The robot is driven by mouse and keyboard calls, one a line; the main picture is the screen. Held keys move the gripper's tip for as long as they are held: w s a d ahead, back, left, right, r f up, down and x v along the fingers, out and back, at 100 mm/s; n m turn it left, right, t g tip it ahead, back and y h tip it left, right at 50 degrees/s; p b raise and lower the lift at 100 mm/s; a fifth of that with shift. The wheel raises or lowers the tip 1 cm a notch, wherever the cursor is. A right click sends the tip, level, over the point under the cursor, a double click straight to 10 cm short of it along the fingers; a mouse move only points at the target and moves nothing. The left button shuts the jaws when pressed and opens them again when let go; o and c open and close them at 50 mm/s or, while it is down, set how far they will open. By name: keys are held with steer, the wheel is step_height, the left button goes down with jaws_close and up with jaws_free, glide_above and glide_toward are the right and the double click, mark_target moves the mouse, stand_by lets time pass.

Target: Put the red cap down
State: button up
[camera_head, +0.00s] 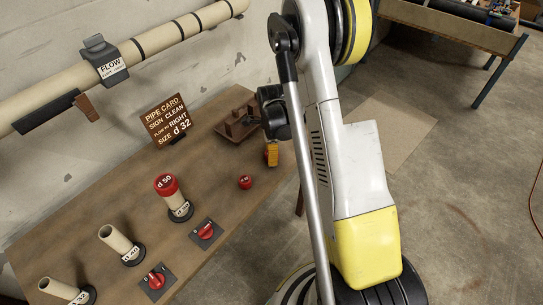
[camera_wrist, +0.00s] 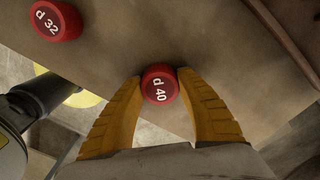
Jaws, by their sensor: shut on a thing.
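My gripper (camera_wrist: 160,88) has its yellow fingers shut on a red cap (camera_wrist: 160,90) marked "d 40" in the wrist view. The cap sits between the fingertips near the bench edge; I cannot tell whether it touches the bench top. In the head view my gripper (camera_head: 271,155) is at the right end of the bench, and the held cap is not clearly visible. A second red cap (camera_wrist: 55,21), marked "d 32", is at the upper left in the wrist view. A loose red cap (camera_head: 245,182) lies on the bench left of my gripper.
The wooden bench (camera_head: 110,195) has a red "d 50" cap (camera_head: 166,185) on a post, two uncapped posts (camera_head: 117,240) (camera_head: 58,289), and two red knobs (camera_head: 206,231) (camera_head: 156,280). A sign (camera_head: 172,120) and brown fixture (camera_head: 235,125) stand behind. Bare bench lies around the loose cap.

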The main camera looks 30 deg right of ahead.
steer(key=shift+f, duration=0.15)
steer(key=o, duration=1.3)
